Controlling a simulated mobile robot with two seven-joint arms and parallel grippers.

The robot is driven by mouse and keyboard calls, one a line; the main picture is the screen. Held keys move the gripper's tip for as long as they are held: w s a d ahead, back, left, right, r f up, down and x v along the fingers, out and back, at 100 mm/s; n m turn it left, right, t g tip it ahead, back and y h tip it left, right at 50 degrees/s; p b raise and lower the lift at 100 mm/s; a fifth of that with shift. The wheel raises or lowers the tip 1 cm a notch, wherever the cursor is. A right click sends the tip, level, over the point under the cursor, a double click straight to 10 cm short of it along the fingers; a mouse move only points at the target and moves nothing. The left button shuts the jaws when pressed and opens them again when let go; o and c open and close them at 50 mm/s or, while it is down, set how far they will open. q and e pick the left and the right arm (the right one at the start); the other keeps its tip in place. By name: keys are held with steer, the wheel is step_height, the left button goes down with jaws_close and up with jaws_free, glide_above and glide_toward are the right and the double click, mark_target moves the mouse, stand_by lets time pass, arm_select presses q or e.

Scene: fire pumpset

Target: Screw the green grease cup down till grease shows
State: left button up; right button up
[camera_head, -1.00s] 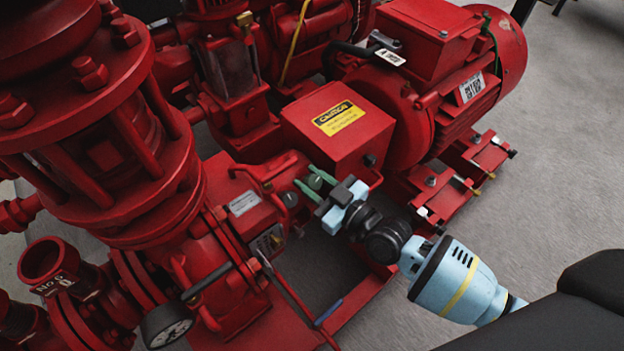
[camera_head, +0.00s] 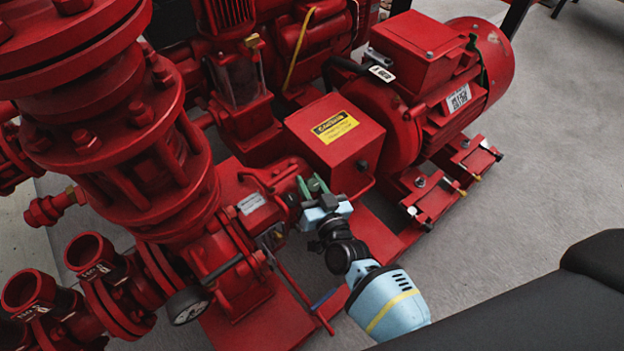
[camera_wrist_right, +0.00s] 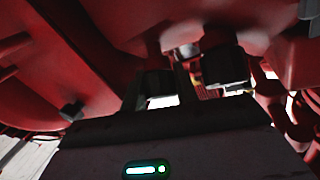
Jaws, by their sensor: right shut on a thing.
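The green grease cup (camera_head: 314,185) shows small and partly hidden at the pump's bearing housing, just left of and below the red guard box in the head view. In the right wrist view, the two dark finger parts of my right gripper (camera_wrist_right: 188,78) reach toward the red casting, and the cup cannot be made out there. Whether any grease shows cannot be told. My left gripper is not in view.
The red guard box (camera_head: 334,145) with a yellow label stands just behind the gripper. The red motor (camera_head: 425,90) is at the back right. Grey floor (camera_head: 530,190) is free on the right.

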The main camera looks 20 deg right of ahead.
steer(key=shift+m+h+p, duration=0.55)
steer(key=shift+m+h, duration=0.35)
steer(key=shift+m, duration=0.3)
steer(key=o, duration=0.7)
